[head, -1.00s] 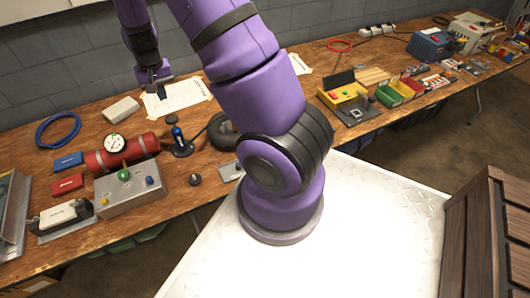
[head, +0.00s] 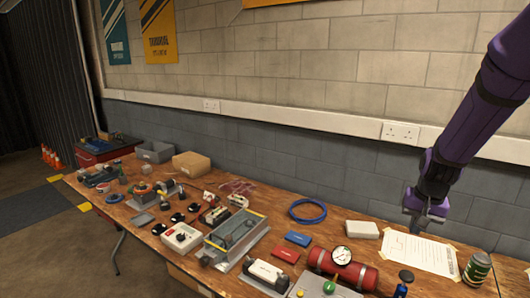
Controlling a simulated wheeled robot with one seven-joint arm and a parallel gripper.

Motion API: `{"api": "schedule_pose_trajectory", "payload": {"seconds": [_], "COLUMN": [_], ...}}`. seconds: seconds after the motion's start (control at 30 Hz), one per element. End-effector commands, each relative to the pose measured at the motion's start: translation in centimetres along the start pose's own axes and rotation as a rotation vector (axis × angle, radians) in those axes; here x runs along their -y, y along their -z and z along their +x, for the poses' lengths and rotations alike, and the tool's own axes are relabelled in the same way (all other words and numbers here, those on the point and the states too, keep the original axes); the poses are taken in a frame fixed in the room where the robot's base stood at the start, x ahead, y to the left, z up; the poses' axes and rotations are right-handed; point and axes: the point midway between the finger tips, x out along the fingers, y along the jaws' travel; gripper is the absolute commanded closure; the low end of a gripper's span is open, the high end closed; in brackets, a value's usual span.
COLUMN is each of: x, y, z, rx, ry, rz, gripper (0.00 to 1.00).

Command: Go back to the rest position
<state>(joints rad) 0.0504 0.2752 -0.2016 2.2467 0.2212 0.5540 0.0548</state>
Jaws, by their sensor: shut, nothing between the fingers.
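My gripper (head: 422,216) is at the right of the head view, at the lower end of my purple arm, pointing down. It is shut and holds nothing. It appears above the back of the wooden workbench (head: 150,232), near a taped white paper sheet (head: 418,252) and a white box (head: 362,229). I cannot tell its exact height above the bench. The upper arm and my base are out of the frame.
Many devices crowd the bench to the left. Floor at far left is open, with orange cones (head: 50,158) farther back.

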Motion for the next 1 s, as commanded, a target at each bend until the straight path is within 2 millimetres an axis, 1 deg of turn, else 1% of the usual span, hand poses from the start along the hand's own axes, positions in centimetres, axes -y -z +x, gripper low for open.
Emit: {"api": "schedule_pose_trajectory", "payload": {"seconds": [0.03,0.1,0.27,0.4,0.57,0.7,1.0], "x": [0.4,0.8,1.6,1.9,2.1,2.0,1.0], "y": [-0.6,-1.5,-3.8,-6.0,-8.9,-11.5,-17.4], "z": [-1.5,-3.4,-7.4,-10.6,-13.9,-16.4,-20.5], "rx": [-0.015,-0.029,-0.065,-0.097,-0.136,-0.172,-0.258], "ry": [0.013,0.027,0.053,0.07,0.085,0.091,0.088], "rz": [-0.018,-0.043,-0.101,-0.153,-0.213,-0.265,-0.37], "gripper": [1.0,1.0,1.0,1.0,1.0,1.0,1.0]}}
